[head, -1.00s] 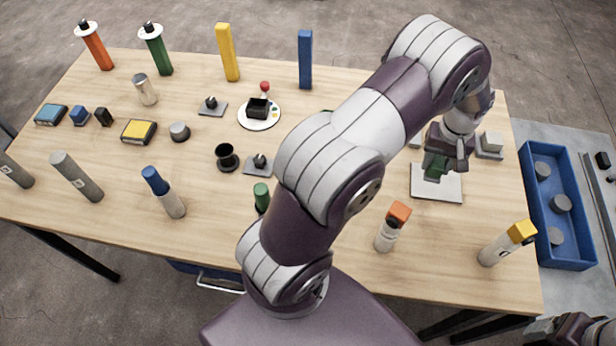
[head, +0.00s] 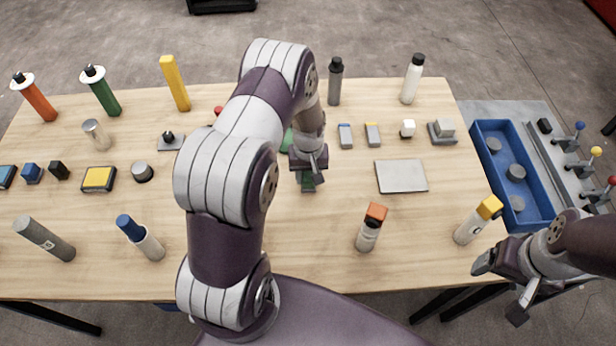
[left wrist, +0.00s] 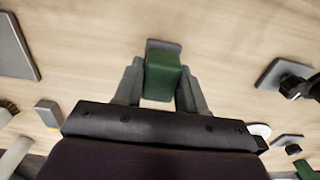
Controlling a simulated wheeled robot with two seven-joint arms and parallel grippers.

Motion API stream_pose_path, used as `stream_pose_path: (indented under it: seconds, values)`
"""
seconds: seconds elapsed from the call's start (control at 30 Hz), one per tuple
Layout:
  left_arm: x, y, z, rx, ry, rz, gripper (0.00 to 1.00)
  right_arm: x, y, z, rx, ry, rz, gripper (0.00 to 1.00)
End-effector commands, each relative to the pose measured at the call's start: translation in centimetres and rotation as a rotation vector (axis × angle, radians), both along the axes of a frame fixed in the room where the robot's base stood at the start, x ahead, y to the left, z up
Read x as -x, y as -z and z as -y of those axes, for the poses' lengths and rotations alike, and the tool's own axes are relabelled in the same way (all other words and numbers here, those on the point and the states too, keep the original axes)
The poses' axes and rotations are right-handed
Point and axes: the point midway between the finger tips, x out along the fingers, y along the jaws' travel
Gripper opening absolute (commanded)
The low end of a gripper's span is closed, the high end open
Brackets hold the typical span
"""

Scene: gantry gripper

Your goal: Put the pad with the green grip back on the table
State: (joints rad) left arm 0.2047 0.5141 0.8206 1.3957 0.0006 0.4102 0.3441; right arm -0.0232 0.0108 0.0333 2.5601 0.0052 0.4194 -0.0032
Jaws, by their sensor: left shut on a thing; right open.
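The pad with the green grip (head: 308,181) is in my left gripper (head: 308,172), over the middle of the table (head: 335,215). In the left wrist view the green grip (left wrist: 162,80) sits between both fingers, and a grey edge of the pad (left wrist: 163,45) shows beyond it. Whether the pad touches the table or hangs just above it, I cannot tell. A flat grey plate (head: 401,176) lies bare to the right of the pad. My right gripper (head: 502,288) is open and empty at the lower right, in front of the table's front edge.
An orange-topped bottle (head: 371,228) and a yellow-topped bottle (head: 478,220) stand near the front edge. Small blocks (head: 345,136) lie behind the plate. My left arm hides the table to the left of the pad. A blue tray (head: 487,133) is on the right.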

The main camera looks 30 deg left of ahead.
Motion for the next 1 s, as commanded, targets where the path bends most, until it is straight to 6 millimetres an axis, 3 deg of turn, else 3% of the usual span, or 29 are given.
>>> stream_pose_path:
  seconds: [0.17, 0.5, 0.53, 0.6, 1.0]
  values:
    - [0.0, 2.5, 0.1, 0.000, 0.000, -0.002, 0.12, 0.0, -0.9, 0.0, 0.000, 0.000, 0.000, 0.80]
    - [0.0, 3.1, 0.1, 0.000, 0.000, 0.000, 0.12, 0.0, -0.4, 0.0, 0.000, 0.000, 0.000, 0.80]
    - [0.0, 3.1, 0.1, 0.000, 0.000, 0.000, 0.43, 0.0, -0.4, 0.0, 0.000, 0.000, 0.000, 0.80]
    - [0.0, 3.0, 0.1, 0.000, 0.000, 0.000, 0.66, 0.0, -0.5, 0.0, 0.000, 0.000, 0.000, 0.80]
    - [-0.1, 2.0, 0.1, 0.000, 0.000, 0.002, 0.66, 0.0, -0.5, 0.0, 0.000, 0.000, 0.001, 0.80]
